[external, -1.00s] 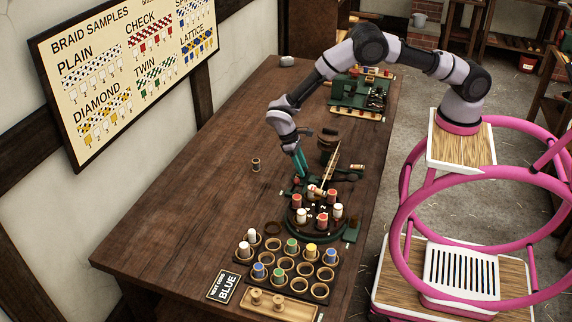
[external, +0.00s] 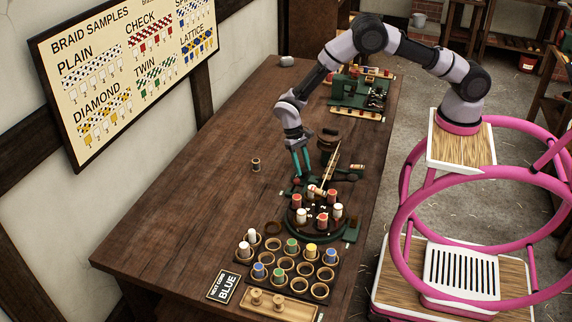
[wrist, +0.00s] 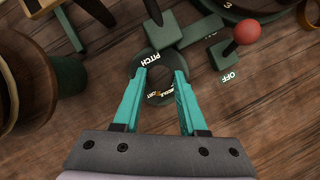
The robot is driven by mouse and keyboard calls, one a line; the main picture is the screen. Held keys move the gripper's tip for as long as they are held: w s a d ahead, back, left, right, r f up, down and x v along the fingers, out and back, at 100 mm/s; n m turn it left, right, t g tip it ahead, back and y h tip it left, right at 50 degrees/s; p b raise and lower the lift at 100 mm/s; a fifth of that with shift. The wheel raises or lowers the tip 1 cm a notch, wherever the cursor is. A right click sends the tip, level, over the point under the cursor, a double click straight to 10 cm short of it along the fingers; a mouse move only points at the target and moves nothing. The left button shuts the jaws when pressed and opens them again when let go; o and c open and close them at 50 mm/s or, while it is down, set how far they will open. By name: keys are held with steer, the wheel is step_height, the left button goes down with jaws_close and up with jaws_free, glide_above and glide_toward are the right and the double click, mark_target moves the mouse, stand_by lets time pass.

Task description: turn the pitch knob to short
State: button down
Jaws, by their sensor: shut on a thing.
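The pitch knob (wrist: 160,72) is a dark round dial with white PITCH lettering, seen in the wrist view at the top middle. Its scale shows parts of the words REGULAR and SHORT with a small orange mark near them. My gripper (wrist: 160,75) is shut on the knob, with one teal finger on each side. The fingers hide part of the scale, so I cannot tell exactly which word the knob points to. In the external view my gripper (external: 301,172) reaches down at the back of the braiding machine (external: 318,236).
A red ball-topped lever (wrist: 247,33) stands right of the knob by an OFF label (wrist: 229,77). A wooden spool (wrist: 45,70) is at the left. A bobbin rack (external: 283,262) and a sign reading BLUE (external: 224,287) lie in front. The table's left side is mostly clear.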

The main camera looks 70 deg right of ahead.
steer(key=shift+m+y, duration=0.4)
steer(key=shift+m, duration=0.8)
steer(key=shift+t, duration=0.3)
steer(key=shift+c, duration=2.2)
jaws_free()
steer(key=v, duration=1)
steer(key=shift+r, duration=0.4)
steer(key=shift+w+d, duration=0.1)
steer(key=shift+d, duration=0.1)
